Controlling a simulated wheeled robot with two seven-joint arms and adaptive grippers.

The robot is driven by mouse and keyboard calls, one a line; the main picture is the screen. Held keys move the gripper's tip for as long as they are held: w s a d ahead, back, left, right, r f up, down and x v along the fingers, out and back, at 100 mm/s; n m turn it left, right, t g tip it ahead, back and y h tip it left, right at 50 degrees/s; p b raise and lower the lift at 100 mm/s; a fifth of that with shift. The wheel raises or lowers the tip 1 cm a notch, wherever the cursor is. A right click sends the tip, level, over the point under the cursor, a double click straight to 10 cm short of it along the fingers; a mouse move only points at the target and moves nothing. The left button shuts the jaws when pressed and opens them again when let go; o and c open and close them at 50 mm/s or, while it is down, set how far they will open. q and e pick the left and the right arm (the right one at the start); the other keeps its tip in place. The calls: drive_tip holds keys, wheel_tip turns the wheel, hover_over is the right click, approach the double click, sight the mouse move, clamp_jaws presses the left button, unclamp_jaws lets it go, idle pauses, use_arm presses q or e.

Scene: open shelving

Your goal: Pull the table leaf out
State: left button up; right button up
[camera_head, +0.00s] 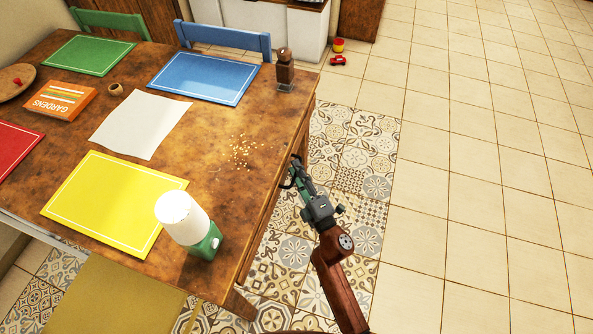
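The wooden table (215,165) fills the left half of the head view. I cannot make out a separate leaf; the table's right end is a long edge with a wooden side (262,215) below it. My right gripper (290,174) is at this right edge, about midway along it. Its dark fingertips are against or just beside the edge. I cannot tell whether they touch or grip anything there. My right arm comes up from below over the tiled floor. My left gripper is not in view.
Crumbs (241,151) lie on the tabletop near the right edge. A white-and-green lamp-like object (183,218) stands at the near right corner, a brown grinder (285,68) at the far right corner.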

drive_tip(key=shift+c, duration=0.4)
clamp_jaws()
